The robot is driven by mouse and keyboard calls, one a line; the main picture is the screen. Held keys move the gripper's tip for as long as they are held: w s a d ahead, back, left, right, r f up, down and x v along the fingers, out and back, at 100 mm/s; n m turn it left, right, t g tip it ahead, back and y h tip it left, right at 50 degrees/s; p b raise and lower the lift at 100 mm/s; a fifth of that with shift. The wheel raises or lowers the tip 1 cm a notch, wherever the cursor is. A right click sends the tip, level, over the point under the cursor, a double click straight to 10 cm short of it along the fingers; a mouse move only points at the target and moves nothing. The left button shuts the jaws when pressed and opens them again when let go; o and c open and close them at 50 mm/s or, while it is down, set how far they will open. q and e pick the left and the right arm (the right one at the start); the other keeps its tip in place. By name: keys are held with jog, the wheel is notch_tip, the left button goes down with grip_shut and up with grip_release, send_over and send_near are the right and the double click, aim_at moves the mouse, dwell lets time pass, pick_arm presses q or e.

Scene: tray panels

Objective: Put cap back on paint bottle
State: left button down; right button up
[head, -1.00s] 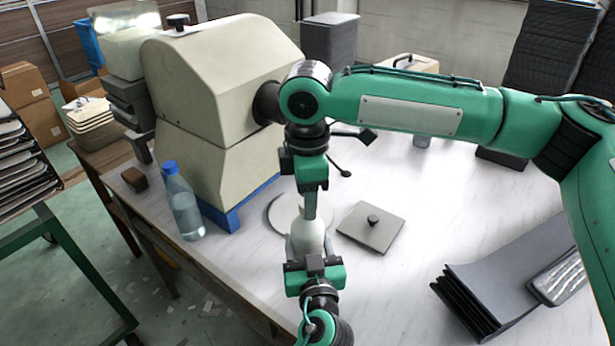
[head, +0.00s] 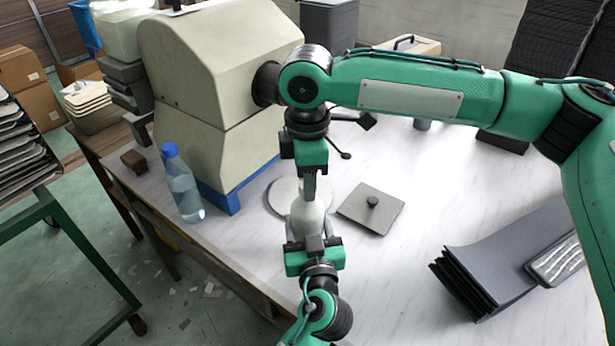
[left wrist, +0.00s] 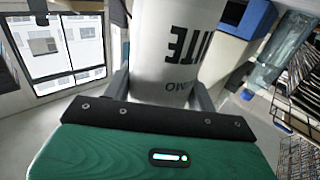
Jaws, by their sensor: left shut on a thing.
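The white paint bottle (head: 307,222) stands out between my two grippers in the head view. In the left wrist view the bottle (left wrist: 175,50) fills the space between the fingers, with dark lettering on its side. My left gripper (head: 312,243) is shut on the bottle's body. My right gripper (head: 308,190) points down from above, its narrow fingers right at the bottle's top. The fingers and the low resolution hide the bottle's mouth. I cannot make out the cap or whether the right fingers hold it.
A round pale disc (head: 281,201) lies behind the bottle, with a square grey plate with a knob (head: 385,216) to its right. A blue-capped water bottle (head: 183,190) and a large cream machine (head: 205,65) stand left. Dark curved panels (head: 500,265) lie at right.

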jog(key=o, duration=0.3)
notch_tip(320, 180, up, 12)
dwell(0.5)
pick_arm(q)
jog(key=shift+c, duration=1.9)
grip_release()
jog(key=s+d+b, duration=0.2)
jog(key=s, duration=1.1)
jog(key=shift+s+b, duration=0.3)
jog(key=shift+b, duration=0.1)
pick_arm(e)
jog(key=shift+f, duration=1.45)
